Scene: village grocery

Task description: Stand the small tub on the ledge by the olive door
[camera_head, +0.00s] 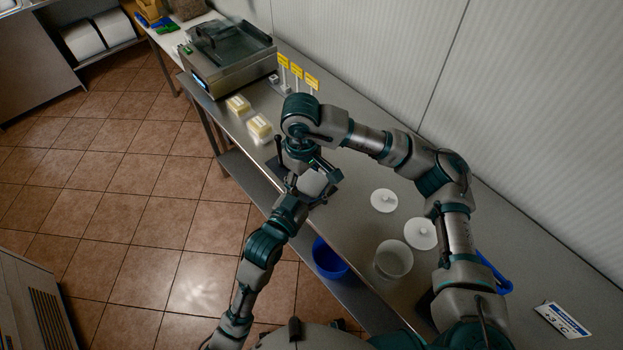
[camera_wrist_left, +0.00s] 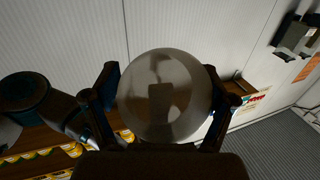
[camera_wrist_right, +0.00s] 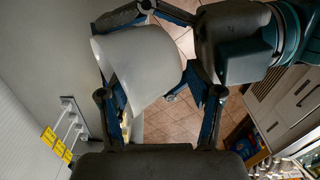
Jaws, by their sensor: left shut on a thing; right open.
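The small white tub (camera_head: 312,184) is held above the steel counter by my left gripper (camera_head: 308,190), which is shut on it. In the left wrist view its round end (camera_wrist_left: 165,97) faces the camera between the left fingers. In the right wrist view the pale tub (camera_wrist_right: 138,62) lies tilted between the fingers of my right gripper (camera_wrist_right: 160,115), with the left gripper behind it. My right gripper (camera_head: 300,163) is open around the tub; whether its fingers touch it I cannot tell. I cannot make out the ledge or the olive door in any view.
Yellow blocks (camera_head: 259,126), price tags (camera_head: 298,70) and a machine (camera_head: 228,60) stand farther along. Tiled floor (camera_head: 120,200) is clear.

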